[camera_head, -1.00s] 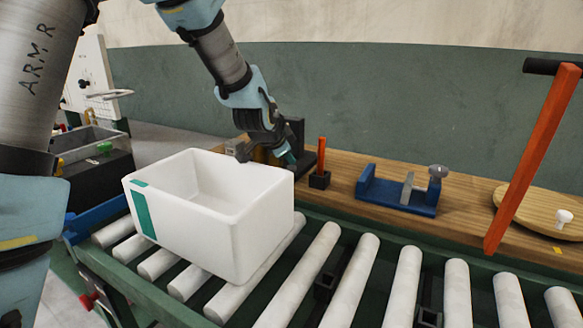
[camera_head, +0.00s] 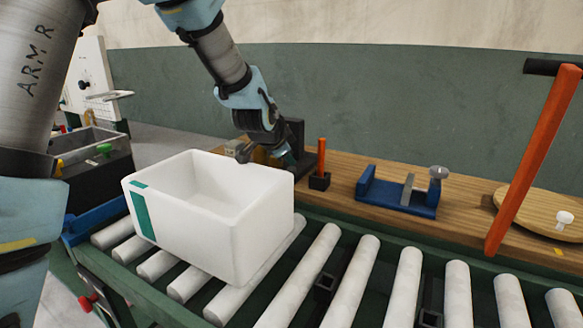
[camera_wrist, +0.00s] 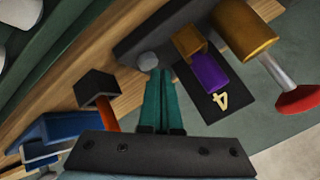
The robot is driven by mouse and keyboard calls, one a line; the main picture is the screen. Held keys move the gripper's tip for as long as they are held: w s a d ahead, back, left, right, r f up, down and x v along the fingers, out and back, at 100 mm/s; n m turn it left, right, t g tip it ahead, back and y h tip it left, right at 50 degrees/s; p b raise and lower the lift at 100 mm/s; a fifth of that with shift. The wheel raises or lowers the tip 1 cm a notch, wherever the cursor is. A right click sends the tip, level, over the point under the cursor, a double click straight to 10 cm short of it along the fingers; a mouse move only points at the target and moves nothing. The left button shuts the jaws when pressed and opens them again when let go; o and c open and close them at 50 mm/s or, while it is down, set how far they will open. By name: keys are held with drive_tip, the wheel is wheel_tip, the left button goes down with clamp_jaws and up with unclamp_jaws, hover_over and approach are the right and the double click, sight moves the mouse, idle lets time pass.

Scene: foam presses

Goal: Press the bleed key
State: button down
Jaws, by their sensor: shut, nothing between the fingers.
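My gripper (camera_wrist: 158,74) is shut and empty, its teal fingers together. In the wrist view the fingertips are right beside a round grey button (camera_wrist: 148,60) on a dark block (camera_wrist: 135,43); whether they touch it cannot be told. This button may be the bleed key, but no label confirms it. A purple cylinder (camera_wrist: 209,73) in a brass holder (camera_wrist: 188,41) lies just right of the fingers, by a black plate (camera_wrist: 218,102) marked 4. In the head view my gripper (camera_head: 290,160) is low by the dark upright block (camera_head: 295,132), and its fingertips are hard to see.
A white bin (camera_head: 240,235) stands on the rollers in front of my gripper. An orange stick in a black base (camera_head: 320,180) and a blue fixture (camera_head: 398,207) stand to the right on the wooden bench. A red knob on a rod (camera_wrist: 298,100) is right in the wrist view.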

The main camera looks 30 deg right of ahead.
drive_tip(key=shift+s+a+f, duration=0.25)
drive_tip(key=shift+a+f, duration=0.05)
drive_tip(key=shift+f, duration=0.2)
drive_tip(key=shift+w+d+r+p, duration=0.1)
drive_tip(key=shift+r+p, duration=0.8)
drive_tip(key=shift+r, duration=0.55)
drive_tip(key=shift+d+r+p, duration=0.1)
drive_tip(key=shift+r+p, duration=0.75)
drive_tip(key=shift+r, duration=0.55)
